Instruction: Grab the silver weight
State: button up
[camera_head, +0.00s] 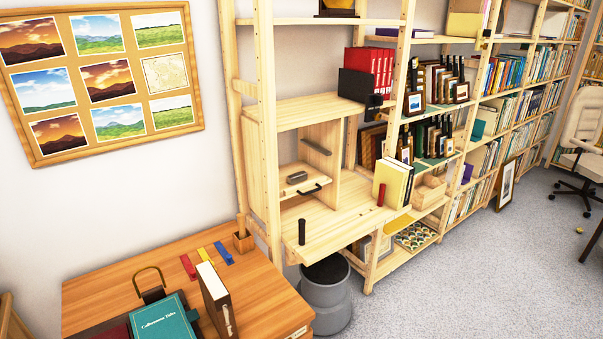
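No object is plainly marked as the silver weight. A small grey metallic-looking block (296,177) lies on a pale wooden drawer or tray (313,183) with a black handle, inside the light wood shelf unit; it may be the weight, but it is too small to tell. A dark grey bar (315,146) is on the panel above it. A dark upright cylinder (302,231) stands on the wider board below, near its front left edge. My gripper is not in view.
A wooden desk (255,287) at the front left holds books, coloured strips and a small wooden cup (243,241). A grey bin (327,295) stands under the shelf board. A red cylinder (381,194) stands by yellow books. Grey floor (480,270) at right is mostly clear.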

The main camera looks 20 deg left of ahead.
aim_at(292, 179)
jog(key=i, duration=3.45)
jog(key=u, duration=1.95)
